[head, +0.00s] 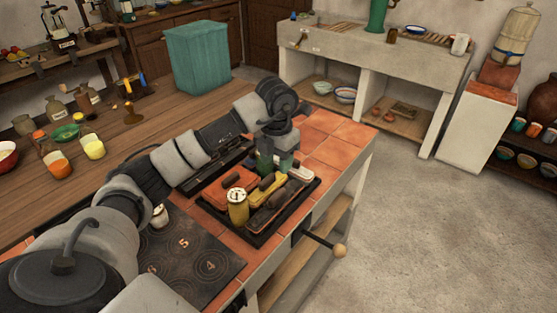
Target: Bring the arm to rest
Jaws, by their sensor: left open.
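My left arm reaches in from the lower left across the counter. Its left gripper (277,160) points down over the back part of a black tray (262,238) on the tiled counter. The jaws are open, and I see nothing held between them. The gripper partly hides what lies under it, and I cannot tell whether it touches anything there. My right gripper is not in view.
The tray holds a yellow jar (238,207) and several blocks or brushes. A dark hob (195,262) lies left of it. A wooden-knobbed handle (339,250) sticks out in front. Bottles and bowls stand on the wooden table (150,130). The floor at right is clear.

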